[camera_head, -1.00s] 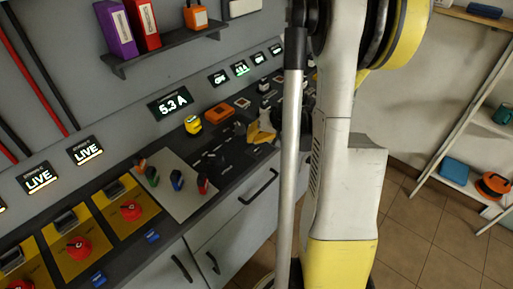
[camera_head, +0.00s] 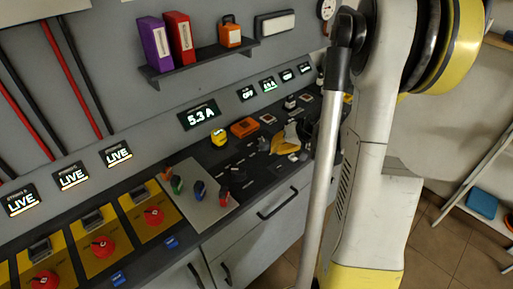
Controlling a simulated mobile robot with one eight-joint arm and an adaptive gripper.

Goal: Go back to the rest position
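My arm (camera_head: 367,170), white with yellow parts, stands upright in the right half of the head view, with a silver rod (camera_head: 318,170) along its left side. My gripper is not in view, so whether it is open or shut does not show. The dark workbench (camera_head: 226,243) with grey drawers runs along the wall left of my arm. My arm hides part of the bench's far end and the wall behind it.
The bench holds red rotary switches (camera_head: 153,216) on yellow panels, a white board (camera_head: 211,208) with coloured pieces, an orange case (camera_head: 245,127) and a yellow-and-grey item (camera_head: 286,139). A wall shelf (camera_head: 205,62) juts out above. Tiled floor (camera_head: 440,235) shows at right.

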